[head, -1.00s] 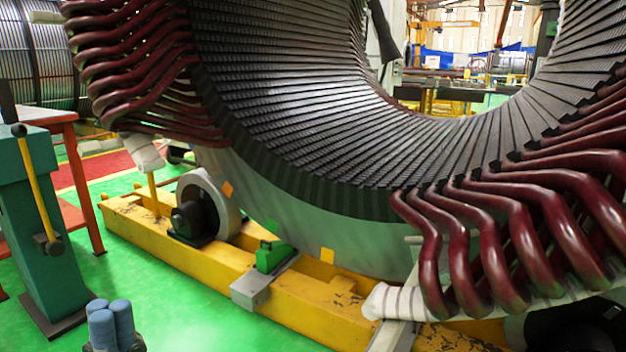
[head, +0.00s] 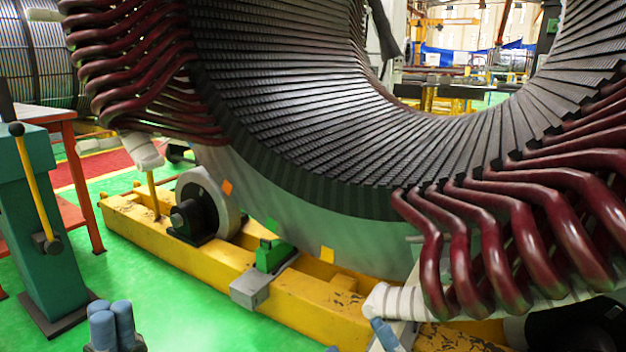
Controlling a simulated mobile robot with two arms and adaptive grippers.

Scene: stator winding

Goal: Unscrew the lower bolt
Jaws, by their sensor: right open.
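I cannot make out the lower bolt in the head view. The big stator (head: 300,130) has a dark ribbed inner face and dark red winding bars (head: 470,250) at its sides. My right gripper (head: 358,339) shows only as blue fingertips at the bottom edge. They are apart, below the stator's lower right side and near a white wrapped support ring (head: 398,301). The rest of it is out of frame. My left gripper (head: 110,318) is at the bottom left, its blue-grey fingers pointing up over the green floor. It holds nothing that I can see.
A yellow base frame (head: 190,258) with a roller (head: 208,203) and a green block (head: 270,255) runs under the stator. A green machine post (head: 50,220) with a yellow lever stands at left. Green floor (head: 205,325) is clear between.

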